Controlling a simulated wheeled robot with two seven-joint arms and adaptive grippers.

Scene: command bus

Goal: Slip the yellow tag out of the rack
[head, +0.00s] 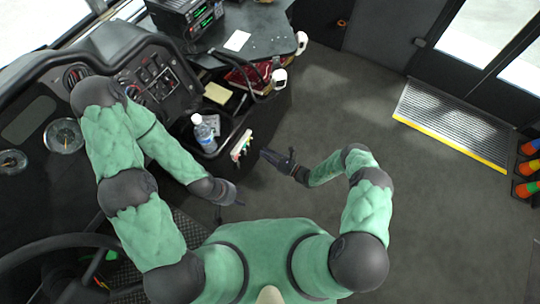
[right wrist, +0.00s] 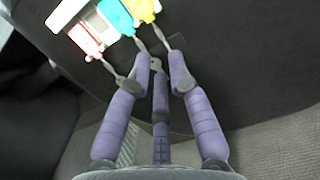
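The yellow tag (right wrist: 146,9) hangs at the right end of the white rack (right wrist: 66,14), at the top of the right wrist view. A teal tag (right wrist: 116,15) and a red tag (right wrist: 85,40) are beside it. Thin grey pieces hang below the tags. My right gripper (right wrist: 158,66) has its fingers spread and nothing visible between them, just below the tags. In the head view, my right gripper (head: 265,153) is to the right of the rack (head: 238,150), where individual tags are small. My left gripper (head: 240,203) is lower; its fingers are unclear.
A yellow pad (head: 218,93) and a red package (head: 247,76) lie in trays above. A dark panel (right wrist: 240,60) is behind the tags.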

